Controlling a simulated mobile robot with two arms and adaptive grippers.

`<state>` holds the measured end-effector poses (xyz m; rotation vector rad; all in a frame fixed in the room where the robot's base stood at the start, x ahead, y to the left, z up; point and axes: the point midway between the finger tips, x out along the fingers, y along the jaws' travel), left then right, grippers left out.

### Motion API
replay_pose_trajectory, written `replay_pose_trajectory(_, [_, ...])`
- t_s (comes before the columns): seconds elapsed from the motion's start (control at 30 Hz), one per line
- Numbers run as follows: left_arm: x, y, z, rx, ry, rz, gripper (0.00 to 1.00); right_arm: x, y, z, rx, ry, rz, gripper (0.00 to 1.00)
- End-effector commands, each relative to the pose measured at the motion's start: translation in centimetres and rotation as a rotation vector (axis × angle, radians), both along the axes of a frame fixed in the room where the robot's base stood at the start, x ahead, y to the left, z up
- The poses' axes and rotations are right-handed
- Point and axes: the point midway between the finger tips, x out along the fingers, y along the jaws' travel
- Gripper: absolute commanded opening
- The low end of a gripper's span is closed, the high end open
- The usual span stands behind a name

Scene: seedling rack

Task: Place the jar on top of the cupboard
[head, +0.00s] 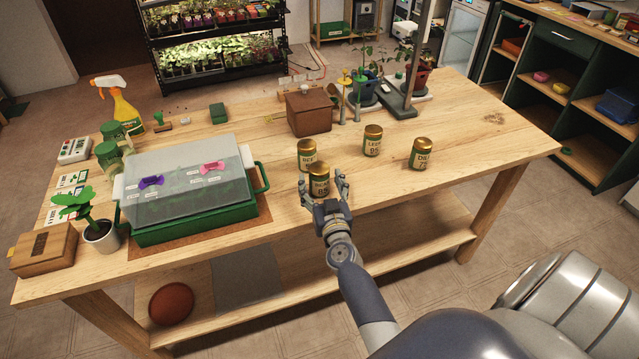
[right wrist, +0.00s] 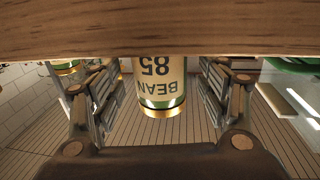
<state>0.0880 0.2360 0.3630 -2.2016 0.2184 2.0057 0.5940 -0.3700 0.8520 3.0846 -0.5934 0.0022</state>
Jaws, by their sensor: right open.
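Several small jars with gold lids and printed labels stand upright on the wooden table. The nearest jar (head: 319,180) reads BEAN 85 in the right wrist view (right wrist: 160,82), where it appears upside down. My right gripper (head: 325,190) is open, with its fingers on either side of this jar. In the right wrist view, gaps show between the jar and both fingers (right wrist: 162,98). A dark green cupboard (head: 553,34) with a wooden top and open shelves stands at the right, beyond the table. My left gripper is not in view.
Three other jars (head: 306,153), (head: 372,140), (head: 420,153) stand close by. A lidded green tray (head: 195,222) is to the left, and a brown box (head: 308,112) is behind. The table's right end (head: 490,150) is mostly clear. Items lie on the cupboard's top.

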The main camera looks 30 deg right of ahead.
Motion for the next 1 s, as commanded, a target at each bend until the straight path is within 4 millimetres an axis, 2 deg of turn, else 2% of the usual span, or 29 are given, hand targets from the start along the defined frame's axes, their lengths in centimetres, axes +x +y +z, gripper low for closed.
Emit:
replay_pose_trajectory(0.13, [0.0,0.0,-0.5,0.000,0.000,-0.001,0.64,1.6,-0.6,-0.1,0.001,-0.001,0.000,0.69])
replay_pose_trajectory(0.43, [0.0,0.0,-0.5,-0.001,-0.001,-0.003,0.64,1.9,-0.7,0.0,0.000,0.001,0.000,0.69])
replay_pose_trajectory(0.6, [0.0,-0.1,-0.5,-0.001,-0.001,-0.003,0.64,1.9,-0.7,0.0,0.000,0.001,0.000,0.30])
replay_pose_trajectory(0.67, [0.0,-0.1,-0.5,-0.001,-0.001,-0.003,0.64,1.9,-0.7,0.0,0.000,0.001,0.000,0.18])
replay_pose_trajectory(0.73, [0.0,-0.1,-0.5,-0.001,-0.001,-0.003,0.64,1.9,-0.7,0.0,0.000,0.001,0.000,0.18])
replay_pose_trajectory(0.77, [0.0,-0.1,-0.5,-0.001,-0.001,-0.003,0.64,1.9,-0.7,0.0,0.000,0.000,0.000,0.14])
replay_pose_trajectory(1.0, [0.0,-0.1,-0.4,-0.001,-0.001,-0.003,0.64,1.9,-0.7,0.1,0.000,0.000,0.000,0.14])
